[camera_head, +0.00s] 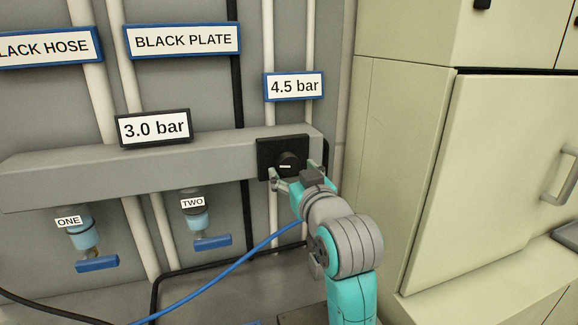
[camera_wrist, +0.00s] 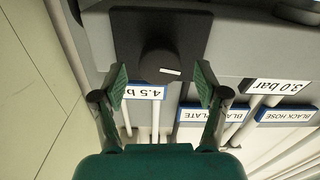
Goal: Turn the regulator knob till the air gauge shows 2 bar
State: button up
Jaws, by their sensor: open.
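The regulator knob (camera_head: 288,164) is a round black dial with a white mark, on a square black plate (camera_head: 268,146) at the right end of the grey rail. In the head view its mark lies about level. The knob (camera_wrist: 160,67) also shows in the wrist view, between and just beyond the fingertips. My gripper (camera_wrist: 160,84) is open, with one finger on each side of the knob and gaps showing. A display on the rail reads 3.0 bar (camera_head: 154,128). A blue-framed sign above the knob reads 4.5 bar (camera_head: 294,86).
Two valves with blue handles, labelled ONE (camera_head: 69,222) and TWO (camera_head: 193,202), hang below the grey rail (camera_head: 60,172). A blue hose (camera_head: 235,265) runs below them. A cream cabinet (camera_head: 490,170) stands close on the right. Pipes run up the wall.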

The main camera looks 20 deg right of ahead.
aim_at(290, 168)
jog(key=shift+w, duration=1.6)
jog(key=c, duration=1.2)
